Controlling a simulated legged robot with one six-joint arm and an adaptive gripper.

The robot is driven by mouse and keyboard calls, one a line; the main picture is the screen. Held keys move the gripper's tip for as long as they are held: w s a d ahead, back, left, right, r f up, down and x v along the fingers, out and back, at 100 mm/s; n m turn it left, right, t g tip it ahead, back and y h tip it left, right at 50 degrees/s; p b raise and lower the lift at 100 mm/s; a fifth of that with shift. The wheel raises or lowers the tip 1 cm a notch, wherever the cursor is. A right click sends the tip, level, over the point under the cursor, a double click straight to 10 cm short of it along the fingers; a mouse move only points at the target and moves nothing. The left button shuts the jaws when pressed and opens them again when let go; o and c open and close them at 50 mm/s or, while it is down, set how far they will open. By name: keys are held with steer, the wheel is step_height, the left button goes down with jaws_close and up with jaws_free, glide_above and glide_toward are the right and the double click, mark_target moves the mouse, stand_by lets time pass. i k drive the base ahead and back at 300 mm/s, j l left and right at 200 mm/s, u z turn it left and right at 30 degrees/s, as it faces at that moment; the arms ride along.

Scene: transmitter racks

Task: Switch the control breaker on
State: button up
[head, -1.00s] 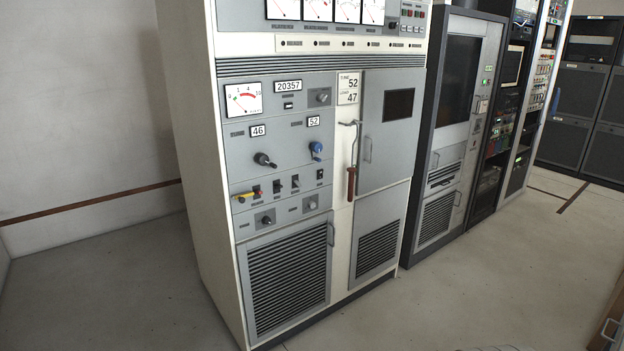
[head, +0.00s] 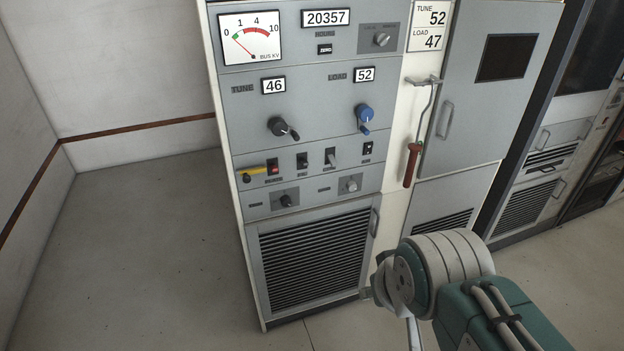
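A row of small breaker switches sits on the grey cabinet panel below the two tuning knobs. From left it has a red-and-black switch (head: 273,168) with a yellow piece at its left, a black switch (head: 302,161), a switch with a larger grey lever (head: 330,158) and a small black switch (head: 367,149). The small labels under them are too blurred to read, so I cannot tell which is the control breaker or its position. My arm shows at the lower right, in front of the cabinet and apart from the switches. My gripper is not in view.
A black knob (head: 278,127) and a blue knob (head: 364,116) sit above the switches. Smaller knobs (head: 287,200) are below. A hooked rod with a red-brown handle (head: 412,165) hangs to the right. The floor (head: 140,260) at left is clear.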

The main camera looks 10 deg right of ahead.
mark_target(333, 162)
steer(key=i+l+u, duration=0.2)
steer(key=l, duration=0.35)
steer(key=i+l+u, duration=0.1)
steer(key=i+l, duration=0.25)
steer(key=l, duration=0.9)
steer(key=u, duration=0.05)
